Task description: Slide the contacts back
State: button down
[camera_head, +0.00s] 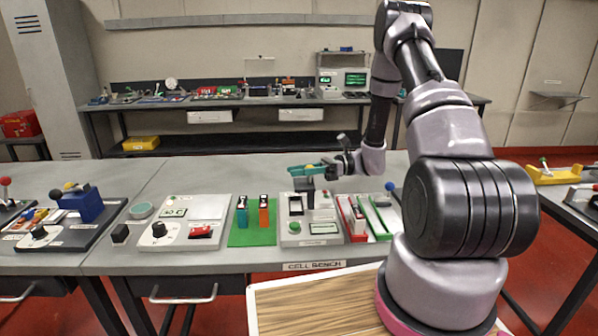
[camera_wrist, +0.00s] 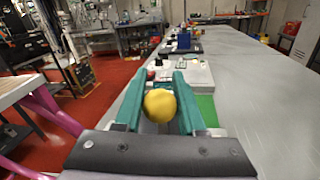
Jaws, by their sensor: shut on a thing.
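My gripper (camera_head: 303,170) reaches in from the right over the tester (camera_head: 322,226), a pale box with a green button and a dark slot. In the wrist view its two teal fingers (camera_wrist: 160,82) stand either side of a yellow ball knob (camera_wrist: 160,105) and are shut on it. A dark block (camera_head: 304,187) sits below the fingers at the tester's back. The contacts themselves are too small to make out.
Left of the tester, a teal cell (camera_head: 242,212) and an orange cell (camera_head: 264,212) stand on a green mat (camera_head: 245,238). A red tray (camera_head: 351,218) and a green tray (camera_head: 375,219) lie to the right. A panel with a black knob (camera_head: 159,230) stands further left.

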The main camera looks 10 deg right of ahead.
dwell(0.4)
jog(key=shift+s+d, duration=0.2)
jog(key=shift+d, duration=1.2)
jog(key=shift+s+d, duration=0.15)
jog(key=shift+d, duration=1.2)
jog(key=c, duration=0.5)
grip_release()
jog(key=shift+d, duration=0.1)
jog(key=d, duration=1)
jog(key=shift+w+d, duration=0.25)
jog(key=shift+d, duration=0.15)
